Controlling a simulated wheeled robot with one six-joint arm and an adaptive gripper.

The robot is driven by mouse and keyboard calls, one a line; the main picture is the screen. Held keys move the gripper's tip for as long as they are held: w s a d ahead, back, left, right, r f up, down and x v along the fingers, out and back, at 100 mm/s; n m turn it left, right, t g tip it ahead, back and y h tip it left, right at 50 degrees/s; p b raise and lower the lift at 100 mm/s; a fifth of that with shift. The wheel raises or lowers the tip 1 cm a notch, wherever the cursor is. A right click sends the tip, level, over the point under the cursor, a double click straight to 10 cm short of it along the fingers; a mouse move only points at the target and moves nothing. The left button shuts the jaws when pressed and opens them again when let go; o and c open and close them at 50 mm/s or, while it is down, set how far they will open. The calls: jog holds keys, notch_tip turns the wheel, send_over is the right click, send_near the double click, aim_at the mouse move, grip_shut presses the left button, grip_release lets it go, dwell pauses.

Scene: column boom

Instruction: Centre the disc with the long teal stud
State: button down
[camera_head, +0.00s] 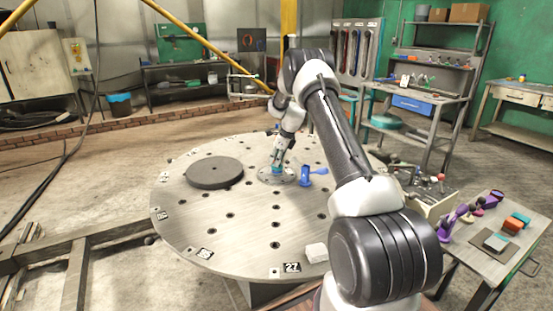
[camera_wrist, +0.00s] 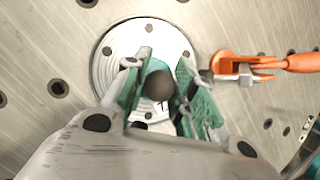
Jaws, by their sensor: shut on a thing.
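A pale metal disc (camera_head: 289,179) with small holes lies on the large round table (camera_head: 240,245), below my gripper. In the wrist view the disc (camera_wrist: 112,45) shows behind the fingers. The teal stud (camera_wrist: 153,66) stands over the disc, with a dark round end (camera_wrist: 161,84) facing the camera. My gripper (camera_wrist: 162,92) has its green-padded fingers on both sides of the stud and is shut on it. In the head view my gripper (camera_head: 279,160) is upright over the disc. The stud's lower end and how it meets the disc are hidden.
A dark round plate (camera_head: 214,173) lies left of the disc. A blue fixture (camera_head: 308,177) stands close on the right. In the wrist view an orange-handled clamp (camera_wrist: 238,66) sits close right of the disc. A side table (camera_head: 480,255) with coloured parts stands at right.

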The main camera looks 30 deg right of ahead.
jog(key=c, duration=1.5)
grip_release()
jog(key=shift+r, duration=0.1)
jog(key=shift+o, duration=0.2)
jog(key=shift+r, duration=3.75)
jog(key=shift+o, duration=0.5)
jog(key=o, duration=0.5)
jog(key=shift+c, duration=0.2)
jog(key=v, duration=1.2)
